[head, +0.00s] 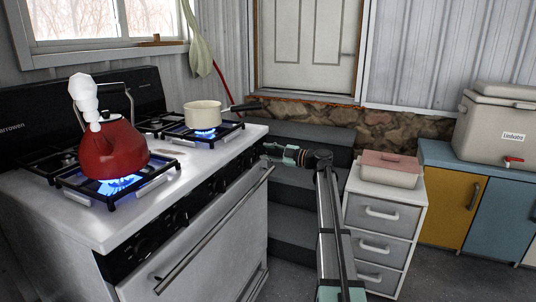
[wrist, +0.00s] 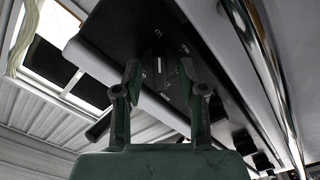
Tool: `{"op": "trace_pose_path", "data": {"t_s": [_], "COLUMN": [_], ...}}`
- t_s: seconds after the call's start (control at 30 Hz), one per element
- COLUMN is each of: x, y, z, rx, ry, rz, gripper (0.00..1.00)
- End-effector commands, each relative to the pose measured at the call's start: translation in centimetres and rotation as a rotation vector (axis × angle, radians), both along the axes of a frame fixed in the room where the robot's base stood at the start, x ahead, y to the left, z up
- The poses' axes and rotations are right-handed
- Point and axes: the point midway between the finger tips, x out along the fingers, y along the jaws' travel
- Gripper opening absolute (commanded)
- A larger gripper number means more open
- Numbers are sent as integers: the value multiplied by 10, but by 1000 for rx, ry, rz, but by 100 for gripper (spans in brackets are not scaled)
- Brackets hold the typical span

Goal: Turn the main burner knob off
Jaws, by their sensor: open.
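The stove (head: 190,262) has a black front panel with several dark knobs (head: 180,218). The frames do not show which one is the main burner knob. Blue flames burn under the red kettle (head: 112,150) and the cream saucepan (head: 203,115). My gripper (head: 268,150) is at the far right end of the panel. In the wrist view my gripper (wrist: 160,70) is open, and one dark knob (wrist: 155,62) with white marks around it shows between the fingertips. I cannot tell whether the fingers touch it. Other knobs (wrist: 240,140) line the panel to the right.
The oven handle (head: 215,228) sticks out below the knobs. The saucepan's handle (head: 246,107) points right, past the stove's edge. Dark steps (head: 312,135) lie behind my arm. A white drawer unit (head: 384,218) with a pink-lidded box (head: 390,168) stands to the right.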

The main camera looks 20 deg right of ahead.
Motion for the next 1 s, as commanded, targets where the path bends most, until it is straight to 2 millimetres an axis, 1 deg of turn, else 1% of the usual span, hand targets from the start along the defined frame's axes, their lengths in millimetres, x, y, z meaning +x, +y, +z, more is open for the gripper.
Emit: {"op": "trace_pose_path", "data": {"t_s": [0.27, 0.3, 0.37, 0.4, 0.77, 1.0], "x": [1, 1, 1, 1, 1, 1], "y": [1, 1, 1, 1, 1, 1], "z": [0, 0, 0, 0, 0, 0], "rx": [0, 0, 0, 0, 11, 81], "ry": [0, 0, 0, 0, 11, 73], "rz": [-1, -1, -1, -1, -1, -1], "gripper": [41, 34, 12, 0, 0, 0]}}
